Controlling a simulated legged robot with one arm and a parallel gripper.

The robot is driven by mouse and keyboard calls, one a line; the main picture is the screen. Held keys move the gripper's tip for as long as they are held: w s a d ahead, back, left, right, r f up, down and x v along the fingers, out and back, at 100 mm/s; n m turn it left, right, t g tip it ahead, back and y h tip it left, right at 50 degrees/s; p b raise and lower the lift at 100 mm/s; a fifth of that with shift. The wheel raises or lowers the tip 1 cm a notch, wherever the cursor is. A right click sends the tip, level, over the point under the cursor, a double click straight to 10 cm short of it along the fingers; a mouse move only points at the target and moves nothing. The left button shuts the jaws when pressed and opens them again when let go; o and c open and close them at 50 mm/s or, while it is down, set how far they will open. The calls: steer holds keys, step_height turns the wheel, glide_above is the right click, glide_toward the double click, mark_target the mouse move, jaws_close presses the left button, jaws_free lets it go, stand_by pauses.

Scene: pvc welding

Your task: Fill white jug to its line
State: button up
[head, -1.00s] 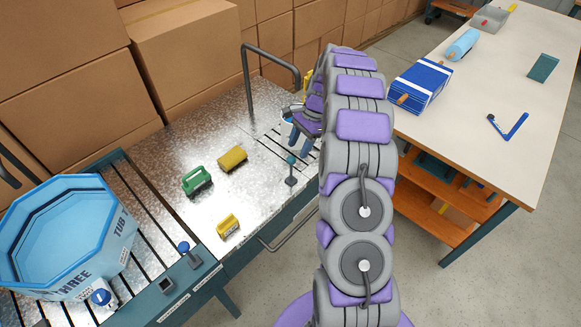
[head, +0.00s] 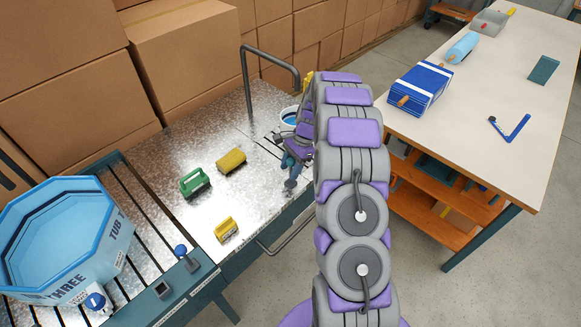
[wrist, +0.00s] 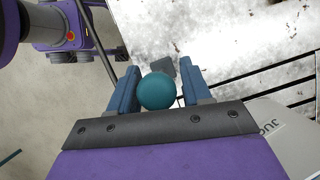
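The white jug (head: 284,112) stands below the end of the bent grey pipe (head: 272,57) on the metal bench, with blue inside it. Part of it is behind my arm, and its fill line cannot be made out. In the wrist view a pale lettered surface, apparently the jug (wrist: 262,120), shows at the lower right. My gripper (head: 291,168) is at the lever near the bench's front edge. In the wrist view the lever's teal ball knob (wrist: 157,91) sits between the two blue fingers (wrist: 158,85), which look spread around it. Contact is unclear.
A green-handled brush (head: 195,183), a yellow roller-like piece (head: 232,160) and a small yellow block (head: 226,229) lie on the bench (head: 190,135). A blue octagonal tub (head: 65,240) stands on rollers at left. A white-topped table (head: 480,150) with tools stands at right.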

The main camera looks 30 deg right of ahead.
jaws_close()
steer(key=shift+s, duration=0.1)
stand_by(0.3)
steer(key=shift+s+d+t+p, duration=0.15)
steer(key=shift+s+t+p, duration=0.15)
steer(key=shift+t, duration=0.4)
steer(key=shift+o, duration=1)
jaws_free()
steer(key=shift+d+r, duration=0.1)
steer(key=w+p+v, duration=0.1)
steer(key=p+v, duration=0.2)
steer(key=v, duration=1.4)
steer(key=shift+s+d+p, duration=0.3)
steer(key=shift+s+p, duration=0.1)
steer(key=shift+s, duration=0.05)
